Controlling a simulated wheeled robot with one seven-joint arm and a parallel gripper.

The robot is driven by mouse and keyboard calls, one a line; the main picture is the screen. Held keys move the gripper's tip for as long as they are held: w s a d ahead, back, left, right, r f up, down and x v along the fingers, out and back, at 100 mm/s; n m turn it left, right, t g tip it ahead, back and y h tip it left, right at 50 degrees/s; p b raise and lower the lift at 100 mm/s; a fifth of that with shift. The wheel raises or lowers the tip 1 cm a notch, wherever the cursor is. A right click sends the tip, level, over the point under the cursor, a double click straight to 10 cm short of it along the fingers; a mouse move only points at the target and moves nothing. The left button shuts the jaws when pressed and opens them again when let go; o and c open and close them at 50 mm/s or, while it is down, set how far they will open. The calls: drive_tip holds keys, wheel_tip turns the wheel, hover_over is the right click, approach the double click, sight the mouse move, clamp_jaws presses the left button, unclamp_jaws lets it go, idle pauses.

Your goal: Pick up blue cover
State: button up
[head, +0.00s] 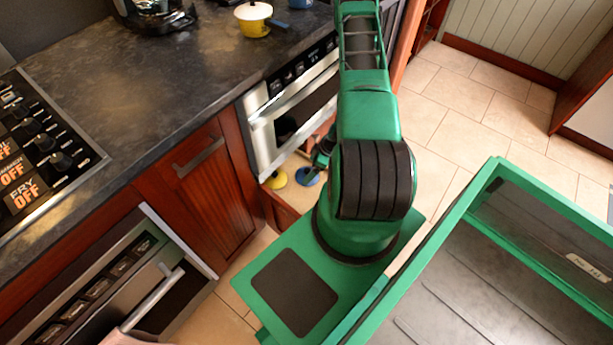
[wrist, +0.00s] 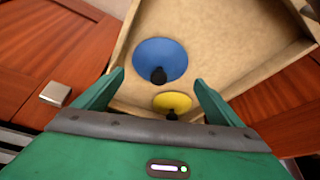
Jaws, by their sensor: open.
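The blue cover (wrist: 160,57) is a round blue lid with a black knob, lying in an open wooden drawer (wrist: 235,60). In the wrist view it lies ahead of my gripper (wrist: 158,88), between the lines of the two fingers and apart from them. My gripper is open and empty. In the head view the blue cover (head: 307,177) shows in the drawer below the microwave, partly hidden by my gripper (head: 322,158) and arm. A yellow cover (wrist: 172,102) with a black knob lies beside the blue one, nearer the gripper's base in the wrist view.
The microwave drawer front (head: 290,110) is above the open drawer. A red wooden cabinet (head: 197,165) stands to the left. A yellow pot (head: 254,18) stands on the dark counter (head: 150,80). Tiled floor (head: 470,100) is free at the right.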

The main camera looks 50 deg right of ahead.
sight(308, 170)
drive_tip(key=shift+x, duration=2.25)
drive_tip(key=c, duration=0.8)
drive_tip(key=shift+r, duration=0.1)
